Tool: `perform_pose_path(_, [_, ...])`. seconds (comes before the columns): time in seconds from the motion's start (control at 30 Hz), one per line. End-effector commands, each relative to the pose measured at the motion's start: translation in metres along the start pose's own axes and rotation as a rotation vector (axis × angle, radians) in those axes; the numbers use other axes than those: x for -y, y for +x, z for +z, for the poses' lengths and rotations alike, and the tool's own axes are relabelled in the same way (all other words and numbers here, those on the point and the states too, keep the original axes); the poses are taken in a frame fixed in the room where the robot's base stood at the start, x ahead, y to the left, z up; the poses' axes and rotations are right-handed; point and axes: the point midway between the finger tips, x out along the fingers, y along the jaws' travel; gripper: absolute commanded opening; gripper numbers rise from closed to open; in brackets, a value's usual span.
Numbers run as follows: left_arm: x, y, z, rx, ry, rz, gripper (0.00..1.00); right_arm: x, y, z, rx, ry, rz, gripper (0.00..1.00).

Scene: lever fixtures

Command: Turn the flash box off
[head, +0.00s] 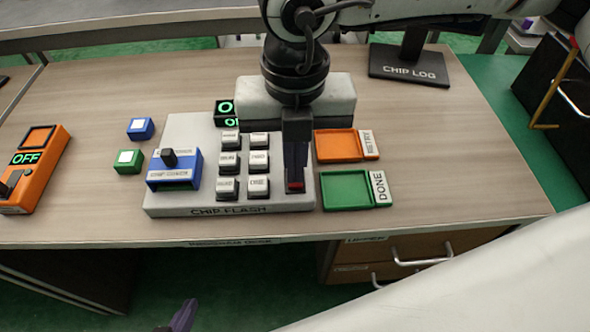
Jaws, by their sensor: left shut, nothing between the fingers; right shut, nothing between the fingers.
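The flash box (225,199) is a grey panel labelled CHIP FLASH in the middle of the table. It carries several white keys (229,160), a blue chip unit (173,170) with a black knob, and a small display (225,112) with green characters, partly hidden. My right gripper (295,186) points down over the panel's right side, shut and empty. A small red part (295,187) shows right at its fingertips; I cannot tell whether they touch. My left gripper (182,316) is low at the bottom edge, below the table front, only its dark fingertips visible.
An orange box (42,158) with a lever and a green OFF readout stands at left. Blue (140,128) and green (129,161) blocks lie beside the panel. Orange RETRY (334,145) and green DONE (346,189) trays lie right. The CHIP LOG stand (408,66) is behind.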

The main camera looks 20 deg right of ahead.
Motion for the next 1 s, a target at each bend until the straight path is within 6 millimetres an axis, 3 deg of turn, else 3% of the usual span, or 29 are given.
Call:
perform_pose_path(0.6, [-0.002, -0.017, -0.018, 0.0, 0.0, 0.0, 0.0, 0.0, -0.053, 0.001, 0.002, 0.0, 0.001, 0.0])
perform_pose_path(1.0, [-0.002, -0.019, -0.02, 0.0, 0.0, 0.0, 0.0, 0.0, -0.062, 0.0, 0.001, 0.0, 0.001, 0.0])
